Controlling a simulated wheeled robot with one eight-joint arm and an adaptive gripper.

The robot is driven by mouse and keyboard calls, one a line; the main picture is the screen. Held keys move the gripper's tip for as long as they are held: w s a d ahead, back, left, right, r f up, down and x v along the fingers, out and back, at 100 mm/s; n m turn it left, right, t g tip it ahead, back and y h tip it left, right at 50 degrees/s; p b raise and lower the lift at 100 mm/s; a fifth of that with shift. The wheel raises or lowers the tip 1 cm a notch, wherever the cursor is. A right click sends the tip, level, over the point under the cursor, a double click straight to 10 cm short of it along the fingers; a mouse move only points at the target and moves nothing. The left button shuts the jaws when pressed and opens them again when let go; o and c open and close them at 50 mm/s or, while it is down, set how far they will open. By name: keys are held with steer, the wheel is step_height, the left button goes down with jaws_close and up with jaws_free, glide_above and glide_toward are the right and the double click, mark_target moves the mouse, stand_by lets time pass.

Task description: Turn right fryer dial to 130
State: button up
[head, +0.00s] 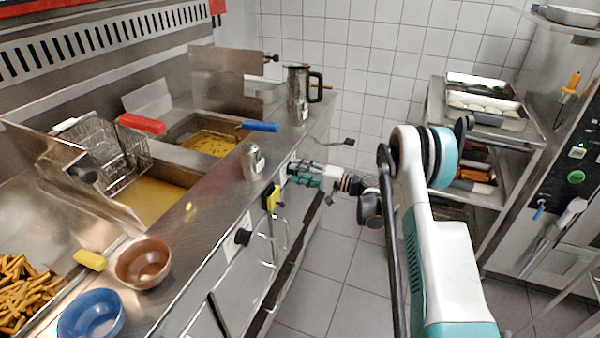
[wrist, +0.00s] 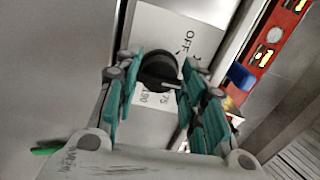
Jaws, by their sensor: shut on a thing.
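The right fryer dial (wrist: 158,70) is a round black knob with a pale pointer, on a white plate (wrist: 165,30). "OFF" is printed above it in the wrist view and numbers below it, apparently 190 and 75. The pointer sits at the lower right; its exact reading is unclear. My gripper (wrist: 161,75) has its teal fingers on both sides of the dial, shut on it. In the head view my gripper (head: 303,174) is at the fryer's front panel and hides the dial. The left fryer dial (head: 243,237) is black and stands free, nearer the camera.
A metal shaker (head: 253,161) and a steel jug (head: 299,95) stand on the counter. Baskets with red (head: 141,124) and blue (head: 260,126) handles sit at the fryers. Bowls (head: 143,262) stand in front. A tray rack (head: 480,125) is at right; the floor between is clear.

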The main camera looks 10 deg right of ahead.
steer(key=shift+f+n, duration=0.15)
steer(key=shift+n, duration=1.45)
steer(key=o, duration=1.1)
steer(key=shift+c, duration=0.2)
steer(key=v, duration=1.2)
